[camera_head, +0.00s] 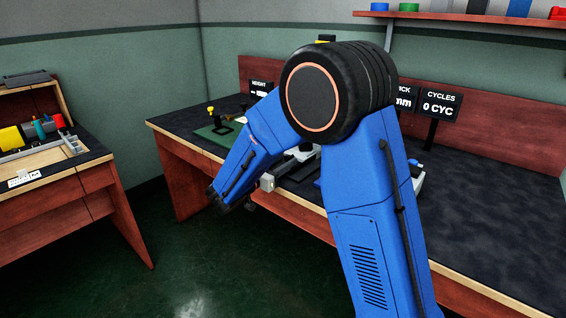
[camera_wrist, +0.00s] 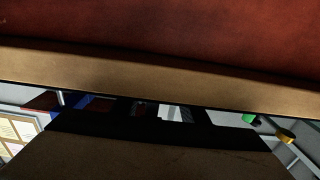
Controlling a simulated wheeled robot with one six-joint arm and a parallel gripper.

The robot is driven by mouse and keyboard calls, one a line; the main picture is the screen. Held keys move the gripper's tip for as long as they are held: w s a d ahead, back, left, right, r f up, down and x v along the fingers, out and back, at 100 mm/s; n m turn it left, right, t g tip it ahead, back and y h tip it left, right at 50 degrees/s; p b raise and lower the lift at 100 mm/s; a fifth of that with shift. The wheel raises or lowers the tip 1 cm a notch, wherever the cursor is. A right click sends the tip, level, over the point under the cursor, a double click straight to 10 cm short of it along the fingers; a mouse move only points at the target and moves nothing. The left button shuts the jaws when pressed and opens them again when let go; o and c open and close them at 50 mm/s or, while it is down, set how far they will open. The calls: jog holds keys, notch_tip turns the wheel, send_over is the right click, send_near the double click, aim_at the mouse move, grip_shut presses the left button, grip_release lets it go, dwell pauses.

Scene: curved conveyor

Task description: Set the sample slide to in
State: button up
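I cannot pick out the sample slide in either view. On the bench (camera_head: 485,195), a pale and dark device (camera_head: 417,178) is mostly hidden behind my blue arm, and parts of it show beside and below the elbow. My forearm slopes down and left, to the front edge of the bench. My gripper is not clearly seen; only dark parts show at the low end of the arm. The wrist view is filled by a red-brown panel and a pale wooden edge (camera_wrist: 160,72), with a dark band below. No held object can be made out.
Signs reading HEIGHT (camera_head: 260,88) and CYCLES (camera_head: 438,105) stand at the back of the bench. A green mat (camera_head: 215,134) with small yellow-topped parts lies at its left. A second table (camera_head: 95,178) with a tray stands left. The floor between them is clear.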

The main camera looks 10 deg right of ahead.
aim_at(287, 159)
grip_shut()
jog(key=shift+x, duration=1.75)
jog(key=shift+r, duration=0.1)
grip_release()
jog(key=shift+d, duration=0.15)
jog(key=v, duration=1.7)
jog(key=shift+a, duration=0.25)
